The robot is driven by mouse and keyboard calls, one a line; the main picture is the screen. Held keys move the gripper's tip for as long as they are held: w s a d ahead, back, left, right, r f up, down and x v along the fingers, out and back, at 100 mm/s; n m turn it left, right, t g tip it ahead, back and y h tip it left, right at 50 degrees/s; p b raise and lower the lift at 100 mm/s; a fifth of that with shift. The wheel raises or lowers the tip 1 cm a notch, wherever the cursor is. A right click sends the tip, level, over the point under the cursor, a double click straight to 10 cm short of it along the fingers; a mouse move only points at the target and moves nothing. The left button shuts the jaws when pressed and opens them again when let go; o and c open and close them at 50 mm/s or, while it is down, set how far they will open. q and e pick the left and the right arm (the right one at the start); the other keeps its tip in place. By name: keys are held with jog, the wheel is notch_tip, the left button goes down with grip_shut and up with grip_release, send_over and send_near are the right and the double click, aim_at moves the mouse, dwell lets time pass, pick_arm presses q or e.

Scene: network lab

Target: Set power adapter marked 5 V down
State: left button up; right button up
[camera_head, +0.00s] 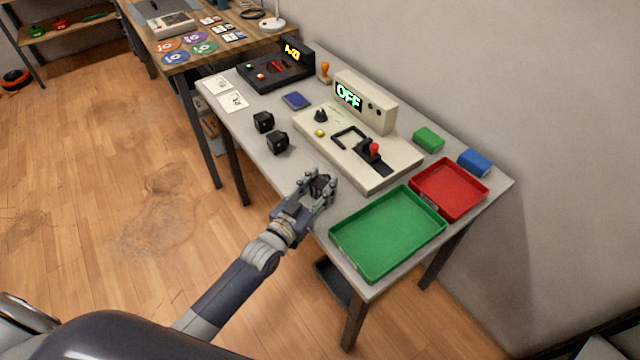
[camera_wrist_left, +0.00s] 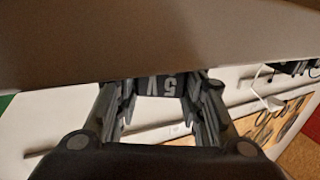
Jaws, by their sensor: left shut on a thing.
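The power adapter (camera_head: 320,184) is a small black block. In the left wrist view its face shows the marking 5 V (camera_wrist_left: 162,88), upside down. My left gripper (camera_head: 323,190) is shut on it, with a finger on each side. The gripper is at the front part of the grey table (camera_head: 240,152), left of the green tray and in front of the cream test panel. I cannot tell whether the adapter touches the tabletop. Two other black adapters (camera_head: 263,122) (camera_head: 277,142) stand further left on the table. My right gripper is not in view.
The green tray (camera_head: 345,243) and the red tray (camera_head: 480,200) are empty. The cream panel (camera_head: 385,183) has an OFF display and a red-knobbed lever. A green block (camera_head: 428,140) and a blue block (camera_head: 475,162) lie behind. Bare tabletop lies between the two adapters and my gripper.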

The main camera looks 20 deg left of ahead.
pick_arm(q)
jog(key=shift+f, duration=0.15)
jog(key=o, duration=1.1)
jog(key=shift+o, duration=0.2)
jog(key=shift+r, duration=0.25)
jog(key=shift+s+a+f, duration=0.15)
jog(key=shift+s+f, duration=0.05)
jog(key=shift+s, duration=0.1)
jog(key=v, duration=1.1)
jog(key=shift+s, duration=0.2)
jog(key=shift+a, duration=0.1)
